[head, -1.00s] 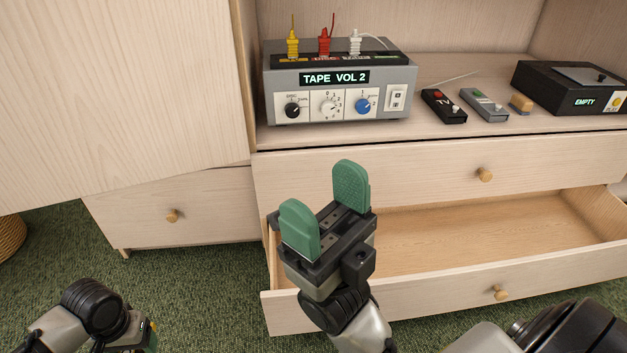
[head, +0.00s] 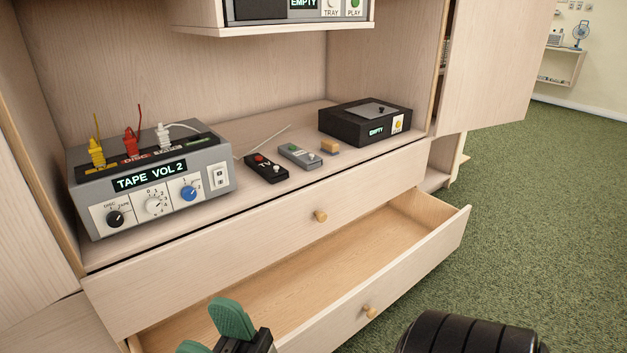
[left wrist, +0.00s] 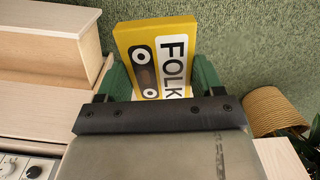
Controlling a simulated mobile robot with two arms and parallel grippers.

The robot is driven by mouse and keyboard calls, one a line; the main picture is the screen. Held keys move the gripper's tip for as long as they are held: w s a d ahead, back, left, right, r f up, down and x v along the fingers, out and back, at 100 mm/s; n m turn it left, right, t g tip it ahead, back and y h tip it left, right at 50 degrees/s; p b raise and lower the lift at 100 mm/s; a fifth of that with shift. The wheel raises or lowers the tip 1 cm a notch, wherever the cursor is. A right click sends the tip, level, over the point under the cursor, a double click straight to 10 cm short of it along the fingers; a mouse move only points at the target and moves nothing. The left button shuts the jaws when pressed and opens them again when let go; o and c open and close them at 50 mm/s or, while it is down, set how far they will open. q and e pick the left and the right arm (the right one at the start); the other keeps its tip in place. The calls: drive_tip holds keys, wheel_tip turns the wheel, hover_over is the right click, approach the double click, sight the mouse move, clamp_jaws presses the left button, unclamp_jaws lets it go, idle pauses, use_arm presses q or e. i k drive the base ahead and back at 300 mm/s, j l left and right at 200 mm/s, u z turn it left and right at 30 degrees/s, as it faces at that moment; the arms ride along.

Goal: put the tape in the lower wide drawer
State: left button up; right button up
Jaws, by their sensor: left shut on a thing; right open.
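A yellow tape (left wrist: 150,60) marked FOLK, with a cassette picture, is held between the green fingers of my left gripper (left wrist: 160,82) in the left wrist view. The left gripper is not in the head view. The lower wide drawer (head: 415,268) is pulled out in the head view; its visible floor is bare, and its near left part is partly hidden by my right gripper. My right gripper (head: 212,334) is open and empty at the bottom edge, over the drawer's left part.
The upper wide drawer (head: 250,245) is shut. Above it stand a grey TAPE VOL 2 box (head: 205,170), two remotes (head: 266,168) (head: 299,155), a small tan block (head: 330,146) and a black player (head: 365,120). A woven basket (left wrist: 275,108) stands on the green carpet. Open carpet lies right.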

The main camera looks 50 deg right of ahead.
sight(289, 328)
drive_tip(key=z, duration=1.75)
drive_tip(key=i+z, duration=0.4)
drive_tip(key=i, duration=0.55)
